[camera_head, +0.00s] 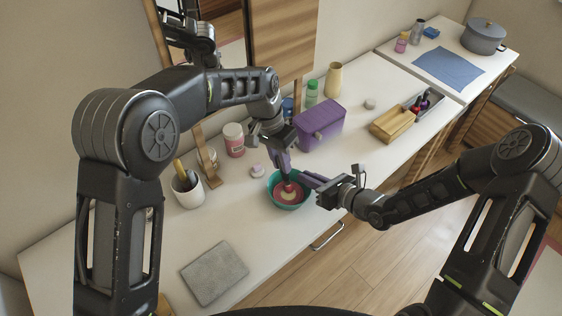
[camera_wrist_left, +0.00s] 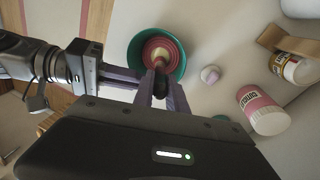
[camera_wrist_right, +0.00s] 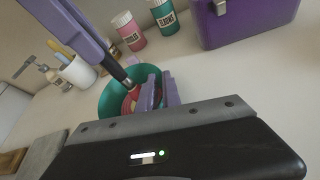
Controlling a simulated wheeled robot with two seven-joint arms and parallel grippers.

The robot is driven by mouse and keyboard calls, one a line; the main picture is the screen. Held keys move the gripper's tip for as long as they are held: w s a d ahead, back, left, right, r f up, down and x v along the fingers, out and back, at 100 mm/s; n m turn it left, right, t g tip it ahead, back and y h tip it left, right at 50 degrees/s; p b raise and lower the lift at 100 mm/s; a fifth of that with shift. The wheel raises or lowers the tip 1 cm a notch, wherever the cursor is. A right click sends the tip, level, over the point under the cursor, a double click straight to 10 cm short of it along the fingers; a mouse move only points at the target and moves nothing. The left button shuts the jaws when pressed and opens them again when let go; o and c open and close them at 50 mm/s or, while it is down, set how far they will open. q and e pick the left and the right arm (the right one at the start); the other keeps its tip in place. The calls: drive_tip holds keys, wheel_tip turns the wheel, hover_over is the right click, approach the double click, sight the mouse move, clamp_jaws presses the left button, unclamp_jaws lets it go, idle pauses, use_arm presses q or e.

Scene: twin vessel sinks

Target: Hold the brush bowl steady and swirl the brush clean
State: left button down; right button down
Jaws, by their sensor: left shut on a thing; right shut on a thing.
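The teal brush bowl (camera_head: 270,191) stands on the white counter, with a ribbed red-pink inside and a cream centre; it also shows in the left wrist view (camera_wrist_left: 133,54) and right wrist view (camera_wrist_right: 106,103). My left gripper (camera_head: 284,168) is shut on the dark-handled brush (camera_wrist_right: 125,78) and holds it tilted, its lower end inside the bowl. The brush's black end shows between the fingers in the left wrist view (camera_wrist_left: 160,86); its bristles are not clear. My right gripper (camera_head: 306,180) is shut on the bowl's rim from the right.
A grey slab (camera_head: 214,273) lies at front left. The counter's front edge is near the bowl.

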use_arm(q)
drive_tip(key=shift+w+a, duration=0.2)
drive_tip(key=shift+a, duration=0.4)
drive_tip(key=shift+f, duration=0.1)
drive_tip(key=shift+s+a, duration=0.45)
drive_tip(key=shift+a, duration=0.2)
drive_tip(key=shift+s+d+r, duration=0.1)
drive_tip(key=shift+s+d, duration=0.05)
drive_tip(key=shift+s, duration=0.3)
drive_tip(key=shift+s+d+r, duration=0.1)
drive_tip(key=shift+s, duration=0.3)
